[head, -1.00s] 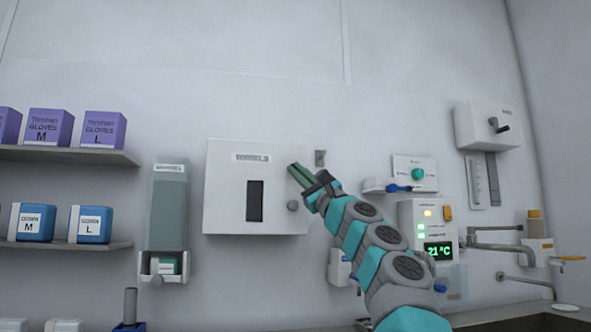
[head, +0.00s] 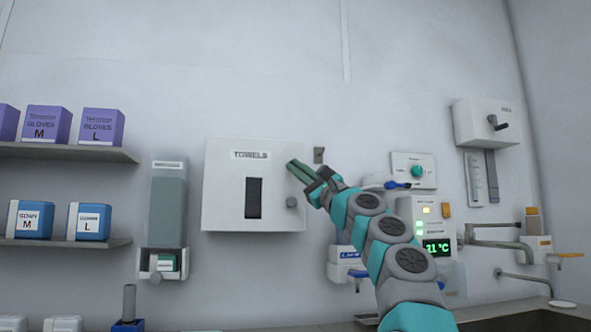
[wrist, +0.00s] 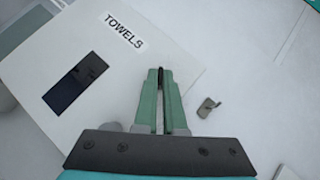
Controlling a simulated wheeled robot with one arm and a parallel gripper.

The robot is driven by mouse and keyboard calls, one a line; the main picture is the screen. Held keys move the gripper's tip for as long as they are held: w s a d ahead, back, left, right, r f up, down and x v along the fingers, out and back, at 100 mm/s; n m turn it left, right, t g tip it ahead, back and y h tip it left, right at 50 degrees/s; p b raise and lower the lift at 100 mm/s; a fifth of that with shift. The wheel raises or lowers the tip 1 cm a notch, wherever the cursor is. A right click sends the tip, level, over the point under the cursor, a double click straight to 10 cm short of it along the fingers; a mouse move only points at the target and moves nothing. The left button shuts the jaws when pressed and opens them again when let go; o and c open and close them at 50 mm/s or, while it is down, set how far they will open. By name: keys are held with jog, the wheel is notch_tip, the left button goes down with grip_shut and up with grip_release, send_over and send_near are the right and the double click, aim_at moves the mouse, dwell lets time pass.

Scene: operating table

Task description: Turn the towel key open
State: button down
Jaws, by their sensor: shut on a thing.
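The white towel dispenser (head: 225,190) hangs on the wall left of my gripper, with a "TOWELS" label and a dark slot. It also shows tilted in the wrist view (wrist: 115,75). My gripper (head: 292,168) reaches its right part, near the upper right edge. In the wrist view my gripper (wrist: 161,78) is shut on a small dark piece, the towel key (wrist: 160,72), at the fingertips. Most of the key is hidden between the fingers, so its angle is unclear. A round grey knob (head: 291,202) sits below the fingertips on the dispenser's right side.
A small grey hook (head: 319,155) is on the wall just right of the fingertips. A panel with a teal knob (head: 414,172) and a temperature display box (head: 430,235) are at right, near my arm.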

jog(key=c, duration=1)
grip_release()
jog(key=shift+a, duration=0.2)
jog(key=shift+d, duration=0.1)
jog(key=b+v, duration=0.5)
jog(key=v, duration=0.2)
jog(key=shift+s, duration=0.35)
jog(key=shift+d+f, duration=0.1)
jog(key=shift+f, duration=0.05)
